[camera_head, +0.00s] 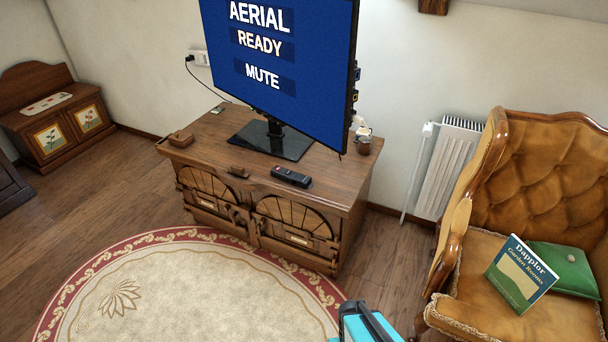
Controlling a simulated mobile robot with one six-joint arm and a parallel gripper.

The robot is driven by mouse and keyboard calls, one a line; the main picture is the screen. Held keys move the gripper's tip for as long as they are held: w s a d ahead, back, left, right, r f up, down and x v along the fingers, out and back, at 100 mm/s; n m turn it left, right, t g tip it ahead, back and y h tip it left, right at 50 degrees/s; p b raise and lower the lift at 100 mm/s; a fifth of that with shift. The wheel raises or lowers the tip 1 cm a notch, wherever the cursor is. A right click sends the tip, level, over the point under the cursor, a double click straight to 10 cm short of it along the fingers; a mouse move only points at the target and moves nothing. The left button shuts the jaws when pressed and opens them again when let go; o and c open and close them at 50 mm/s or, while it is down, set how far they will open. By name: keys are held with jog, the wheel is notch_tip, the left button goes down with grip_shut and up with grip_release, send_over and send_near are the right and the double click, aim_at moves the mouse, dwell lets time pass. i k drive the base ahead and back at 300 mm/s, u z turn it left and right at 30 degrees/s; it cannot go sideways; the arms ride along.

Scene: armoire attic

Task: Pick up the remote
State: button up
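The remote (291,176) is a small dark handset with a few reddish marks near one end. It lies flat near the front edge of the wooden TV cabinet (340,186), right of centre. Nothing touches or covers it. My gripper's fingers do not show. Only a teal and black part, seemingly of my own arm, reaches up from the bottom edge, well below and to the right of the remote.
A TV (282,60) on a dark glass base (270,140) stands behind the remote. A small wooden box (181,139) and a dark cup (364,145) flank it. A round rug (200,295) lies in front. A leather armchair (545,165) with a book (521,274) stands right.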

aim_at(293, 177)
jog(key=u, duration=0.05)
jog(key=i, duration=0.55)
jog(key=u, duration=3.4)
jog(key=i, duration=0.15)
jog(key=z, duration=1.45)
